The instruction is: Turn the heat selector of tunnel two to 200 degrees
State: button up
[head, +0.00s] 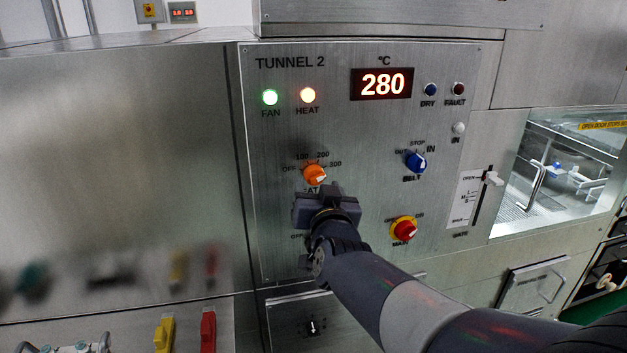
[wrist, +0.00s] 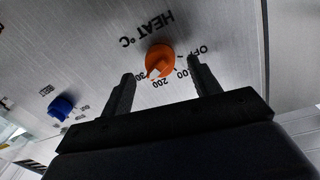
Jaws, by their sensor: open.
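The tunnel two panel (head: 280,220) carries an orange heat selector knob (head: 315,174) with a scale from OFF through 100 and 200 to 300. The wrist view shows this knob (wrist: 160,58) upside down, its white pointer towards the stretch between 200 and 300, part of the 300 label hidden by a finger. The red display (head: 382,84) reads 280. My gripper (head: 326,192) is just below the knob in the head view and hides its lower label. In the wrist view my gripper (wrist: 161,70) is open, one finger on each side of the knob, without visible contact.
A blue belt knob (head: 416,162) is to the right of the selector. A red knob on yellow (head: 404,230) is at lower right, close to my arm. A gate slider (head: 491,179) stands near the panel's right edge. The panel left of the selector is clear.

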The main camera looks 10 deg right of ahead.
aim_at(316, 181)
jog(key=shift+w+d, duration=0.15)
jog(key=shift+w, duration=1.5)
jog(key=c, duration=0.9)
